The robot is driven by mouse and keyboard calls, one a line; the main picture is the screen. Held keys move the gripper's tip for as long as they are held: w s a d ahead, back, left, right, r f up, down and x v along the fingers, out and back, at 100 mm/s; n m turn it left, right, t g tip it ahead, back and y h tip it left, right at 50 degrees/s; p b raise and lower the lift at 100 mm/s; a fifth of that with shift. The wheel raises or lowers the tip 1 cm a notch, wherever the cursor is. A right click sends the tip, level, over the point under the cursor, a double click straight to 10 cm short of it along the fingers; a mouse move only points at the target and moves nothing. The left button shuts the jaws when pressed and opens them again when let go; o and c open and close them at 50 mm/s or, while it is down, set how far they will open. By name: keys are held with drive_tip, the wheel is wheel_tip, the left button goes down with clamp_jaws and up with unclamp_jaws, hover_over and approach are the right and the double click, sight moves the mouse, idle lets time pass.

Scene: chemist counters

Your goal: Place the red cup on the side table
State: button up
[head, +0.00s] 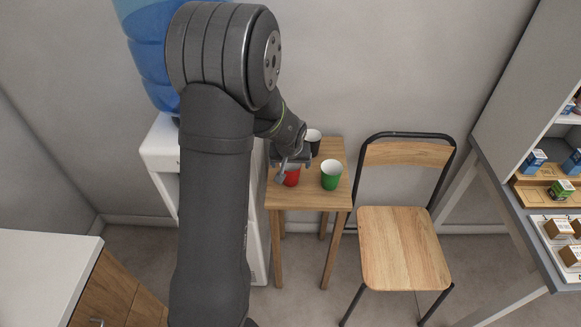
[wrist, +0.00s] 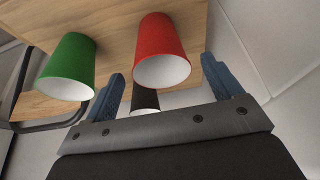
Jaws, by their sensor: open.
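The red cup (head: 292,177) stands upright on the wooden side table (head: 308,199), near its left edge. My gripper (head: 290,164) is open right at the red cup and partly covers it in the head view. In the wrist view the red cup (wrist: 160,37) shows between and just beyond the two spread fingertips. I cannot tell whether a finger touches it. The table top (wrist: 115,22) also shows there.
A green cup (head: 331,176) stands right of the red cup. A dark cup (head: 314,145) stands behind, partly hidden by my gripper in the wrist view. A chair (head: 404,246) is right of the table. A water dispenser (head: 158,150) is on the left, partly hidden by my arm.

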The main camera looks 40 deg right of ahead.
sight(291, 166)
drive_tip(key=v, duration=0.7)
drive_tip(key=shift+r, duration=0.25)
drive_tip(key=shift+s+f, duration=0.1)
drive_tip(key=x, duration=1.2)
drive_tip(key=shift+a+f, duration=0.1)
drive_tip(key=shift+f, duration=0.1)
drive_tip(key=shift+r, duration=1.35)
drive_tip(key=shift+f, duration=0.1)
